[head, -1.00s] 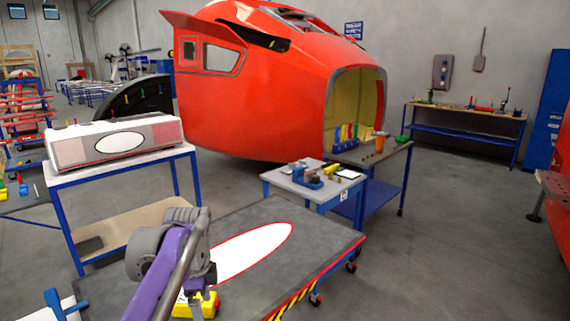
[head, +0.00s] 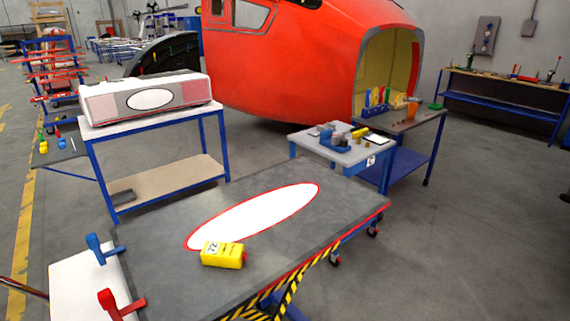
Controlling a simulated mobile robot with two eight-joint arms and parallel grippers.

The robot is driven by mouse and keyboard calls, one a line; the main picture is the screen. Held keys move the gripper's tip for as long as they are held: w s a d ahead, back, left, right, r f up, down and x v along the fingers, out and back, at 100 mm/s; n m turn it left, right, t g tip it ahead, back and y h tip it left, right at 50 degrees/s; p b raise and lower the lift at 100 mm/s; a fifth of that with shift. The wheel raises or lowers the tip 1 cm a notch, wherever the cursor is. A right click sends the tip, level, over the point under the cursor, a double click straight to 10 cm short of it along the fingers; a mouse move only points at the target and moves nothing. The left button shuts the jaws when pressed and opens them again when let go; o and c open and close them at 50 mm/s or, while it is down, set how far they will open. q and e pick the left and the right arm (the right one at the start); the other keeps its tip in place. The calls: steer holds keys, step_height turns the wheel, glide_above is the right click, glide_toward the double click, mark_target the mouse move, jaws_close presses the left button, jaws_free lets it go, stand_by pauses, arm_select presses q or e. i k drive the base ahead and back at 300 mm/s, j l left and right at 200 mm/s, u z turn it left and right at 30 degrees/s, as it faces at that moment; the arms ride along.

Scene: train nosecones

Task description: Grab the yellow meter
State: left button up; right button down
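The yellow meter (head: 223,255) lies on the dark grey table (head: 160,278) in front of me. It is a small yellow block with a white label marked 72 and a red part at its right end. It lies at the near edge of a white oval with a red outline (head: 255,214). Neither of my grippers shows in the head view, and nothing touches the meter.
A blue clamp (head: 100,247) and a red clamp (head: 118,304) stand at the table's left edge by a white panel (head: 85,290). A blue-legged bench (head: 154,124) stands behind left. A small table with tools (head: 352,152) stands behind right. The grey tabletop is otherwise clear.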

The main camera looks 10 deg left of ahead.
mark_target(215, 254)
steer(key=i+l, duration=0.15)
steer(key=l, duration=0.2)
steer(key=i+l+u, duration=0.1)
steer(key=l, duration=0.25)
steer(key=i+l, duration=0.25)
steer(key=i+l+u, duration=0.1)
steer(key=l, duration=0.35)
steer(key=u, duration=0.4)
steer(key=j+u, duration=0.1)
steer(key=u, duration=0.3)
steer(key=i+u, duration=0.1)
steer(key=u, duration=0.7)
steer(key=i+j+u, duration=0.25)
